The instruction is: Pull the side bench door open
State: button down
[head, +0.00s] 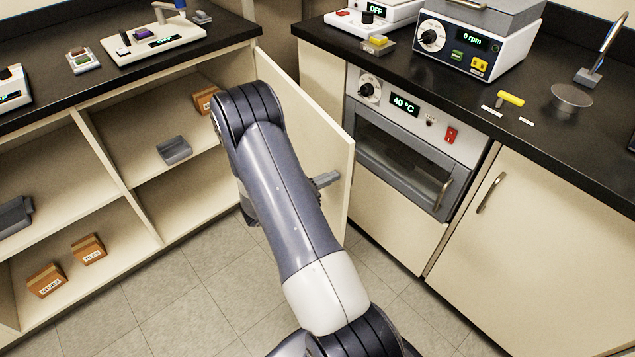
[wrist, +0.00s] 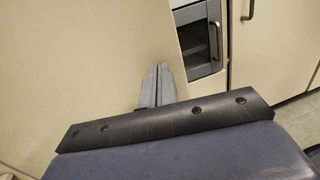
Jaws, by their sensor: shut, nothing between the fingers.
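The side bench door (head: 325,140) is a cream panel standing swung out from the right end of the side bench (head: 150,200), whose shelves show open beside it. The face toward the shelves is visible, and no handle shows on it. My gripper (head: 328,179) is shut and empty, in front of that face near the free edge. In the wrist view the shut fingers (wrist: 158,72) overlap the door panel (wrist: 90,60) close to its edge. I cannot tell whether they touch it. My arm hides part of the door and shelves.
An oven (head: 410,150) reading 40 °C and a handled cabinet door (head: 530,220) stand to the right, beyond the open door. Small boxes (head: 88,248) and grey items (head: 174,150) sit on the shelves. Tiled floor (head: 150,310) is clear in front.

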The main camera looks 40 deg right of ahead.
aim_at(346, 183)
jog(key=shift+d, duration=0.2)
jog(key=s+d+b, duration=0.1)
jog(key=d+b, duration=0.1)
jog(key=d, duration=1.3)
jog(key=shift+d, duration=0.4)
jog(key=s+a, duration=0.1)
jog(key=a, duration=0.3)
jog(key=s+a, duration=0.1)
jog(key=a, duration=0.4)
jog(key=s+a, duration=0.1)
jog(key=a, duration=0.3)
jog(key=shift+a, duration=0.35)
jog(key=w+d, duration=0.3)
jog(key=d, duration=0.9)
jog(key=shift+d, duration=0.4)
